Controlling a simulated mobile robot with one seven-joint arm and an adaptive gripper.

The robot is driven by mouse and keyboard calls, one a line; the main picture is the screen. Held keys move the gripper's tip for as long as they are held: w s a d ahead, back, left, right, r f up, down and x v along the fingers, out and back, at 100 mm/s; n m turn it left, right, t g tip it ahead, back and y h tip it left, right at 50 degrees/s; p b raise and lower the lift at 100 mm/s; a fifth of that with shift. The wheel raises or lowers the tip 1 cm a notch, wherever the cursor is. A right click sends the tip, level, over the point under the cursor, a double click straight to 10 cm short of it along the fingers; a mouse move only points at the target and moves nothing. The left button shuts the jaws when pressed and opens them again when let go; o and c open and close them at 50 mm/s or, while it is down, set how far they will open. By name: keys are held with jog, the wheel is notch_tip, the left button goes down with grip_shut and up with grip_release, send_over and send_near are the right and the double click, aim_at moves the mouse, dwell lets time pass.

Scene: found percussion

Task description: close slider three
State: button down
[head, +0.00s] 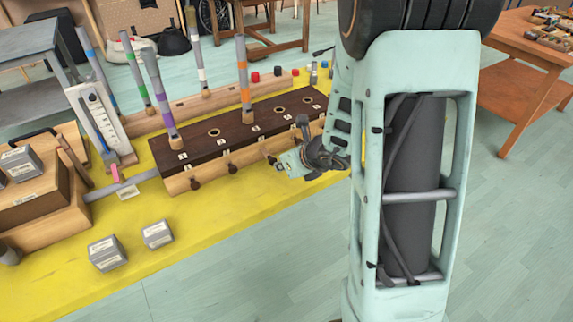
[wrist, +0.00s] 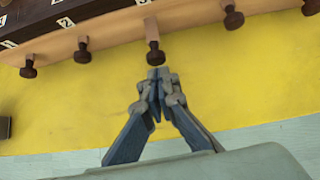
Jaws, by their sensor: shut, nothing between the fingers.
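The dark wooden bar (head: 215,146) with numbered labels and round holes lies on a pale wooden base (head: 215,170). Dark slider knobs on pale stems stick out of the base's front. In the wrist view, slider three's knob (wrist: 154,54) stands farther out than its neighbours, slider two's knob (wrist: 82,53) and the knob on the right (wrist: 233,20). My gripper (wrist: 158,74) is shut and empty, its tips right at the outer end of slider three's knob. I cannot tell whether they touch. In the head view my gripper (head: 278,164) is beside that knob (head: 270,158).
Two grey blocks (head: 107,253) (head: 157,234) lie on the yellow table top (head: 215,215). The strip in front of the knobs is clear. A gauge stand (head: 98,115) is left of the bar.

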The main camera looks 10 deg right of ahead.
aim_at(274, 159)
jog(key=shift+w+a, duration=0.2)
jog(key=shift+w, duration=0.15)
jog(key=shift+w, duration=0.1)
jog(key=w, duration=0.1)
jog(key=w+a, duration=0.1)
jog(key=w, duration=0.1)
jog(key=shift+w+a+r, duration=0.1)
jog(key=shift+w, duration=0.05)
dwell(0.4)
